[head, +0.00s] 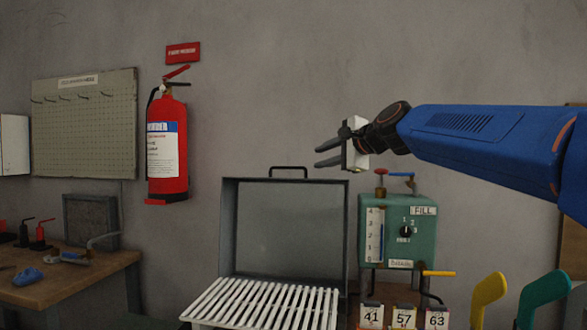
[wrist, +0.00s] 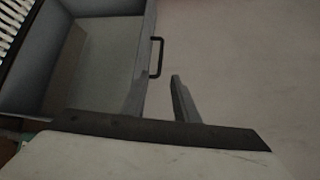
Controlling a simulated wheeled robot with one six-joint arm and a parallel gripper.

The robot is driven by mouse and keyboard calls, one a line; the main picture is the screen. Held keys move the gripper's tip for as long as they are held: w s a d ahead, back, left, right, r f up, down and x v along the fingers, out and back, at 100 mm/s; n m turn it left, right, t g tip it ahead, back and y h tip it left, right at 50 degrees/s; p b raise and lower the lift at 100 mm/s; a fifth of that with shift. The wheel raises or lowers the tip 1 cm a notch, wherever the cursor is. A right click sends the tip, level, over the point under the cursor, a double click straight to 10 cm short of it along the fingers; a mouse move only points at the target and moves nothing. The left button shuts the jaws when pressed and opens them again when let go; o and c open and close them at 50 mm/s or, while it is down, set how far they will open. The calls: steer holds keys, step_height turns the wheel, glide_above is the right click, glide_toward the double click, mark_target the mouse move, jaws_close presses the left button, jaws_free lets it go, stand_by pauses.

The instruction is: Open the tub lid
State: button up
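The tub lid (head: 290,225) is a grey, shallow, rimmed panel standing upright, its inner face toward me, behind a white slatted rack (head: 262,304). A dark bar handle (head: 289,170) is on the lid's top edge. In the wrist view the lid (wrist: 95,60) is at upper left, with its handle (wrist: 157,57) just beyond the fingers. My gripper (head: 316,156) is open and empty, above and right of the handle in the head view. Its two fingers also show apart in the wrist view (wrist: 155,90). The tub below the rack is mostly hidden.
A green fill box (head: 397,225) with valves stands right of the lid, above numbered cards (head: 404,316). Yellow (head: 488,300) and teal (head: 543,300) foot-shaped boards are at lower right. A red extinguisher (head: 167,145) hangs on the wall; a wooden bench (head: 90,278) is at left.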

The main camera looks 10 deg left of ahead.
mark_target(291, 168)
steer(key=x, duration=1.5)
steer(key=shift+w+a, duration=0.15)
steer(key=shift+w, duration=0.05)
jaws_close()
